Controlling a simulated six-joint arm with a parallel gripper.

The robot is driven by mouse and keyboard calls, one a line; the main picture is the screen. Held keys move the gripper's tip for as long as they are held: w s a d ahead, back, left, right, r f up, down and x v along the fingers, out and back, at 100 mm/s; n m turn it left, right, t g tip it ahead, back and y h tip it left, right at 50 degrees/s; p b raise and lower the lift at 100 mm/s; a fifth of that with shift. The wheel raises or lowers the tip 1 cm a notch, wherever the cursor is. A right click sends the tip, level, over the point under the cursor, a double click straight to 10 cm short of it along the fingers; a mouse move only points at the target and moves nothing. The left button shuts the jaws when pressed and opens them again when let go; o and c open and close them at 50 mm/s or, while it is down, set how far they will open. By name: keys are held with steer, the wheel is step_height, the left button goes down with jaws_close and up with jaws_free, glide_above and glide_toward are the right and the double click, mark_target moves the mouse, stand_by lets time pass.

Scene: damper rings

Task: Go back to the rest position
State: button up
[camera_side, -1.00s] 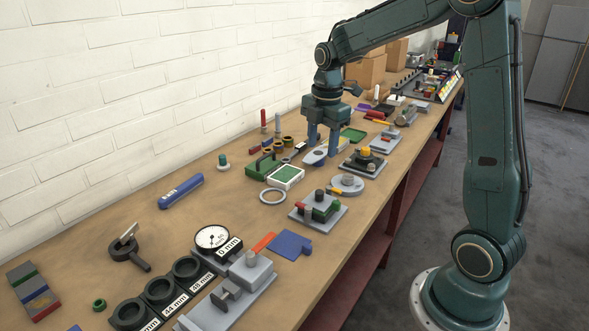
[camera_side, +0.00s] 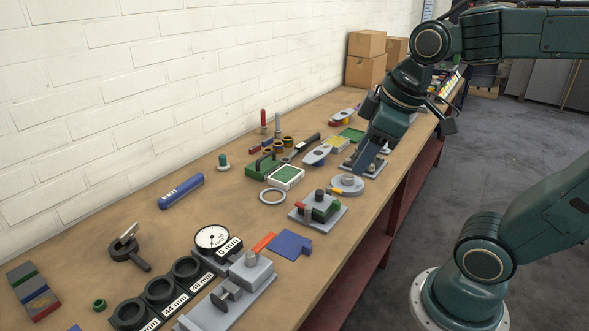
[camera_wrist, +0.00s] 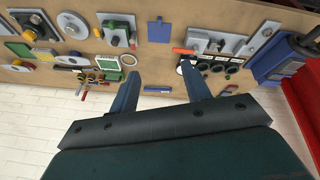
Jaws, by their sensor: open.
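My gripper (camera_side: 372,158) hangs tilted above the right half of the wooden bench (camera_side: 145,215) in the side view. In the wrist view my gripper (camera_wrist: 162,84) shows two fingers spread apart with nothing between them. The wrist camera looks across the bench slantwise, with the white wall at the bottom of its picture. A grey ring (camera_side: 272,196) lies flat on the bench, left of my gripper. My arm hides part of the far bench.
Below and around my gripper are a grey round fixture (camera_side: 346,185), a fixture with a green block (camera_side: 318,207) and a grey-blue oval part (camera_side: 317,154). A dial gauge (camera_side: 212,238) and black ring holders (camera_side: 160,291) stand nearer the camera. Cardboard boxes (camera_side: 366,60) stand at the back.

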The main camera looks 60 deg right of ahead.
steer(key=shift+s+a+f+m+t, duration=0.15)
steer(key=shift+s+a+m, duration=0.15)
steer(key=shift+s+m, duration=0.4)
steer(key=shift+s+a+f+m+t, duration=0.25)
steer(key=shift+s+m, duration=0.25)
steer(key=shift+s, duration=0.4)
steer(key=shift+s+a+f+m+t, duration=0.1)
steer(key=shift+s+a+m, duration=0.25)
steer(key=shift+s+m, duration=0.35)
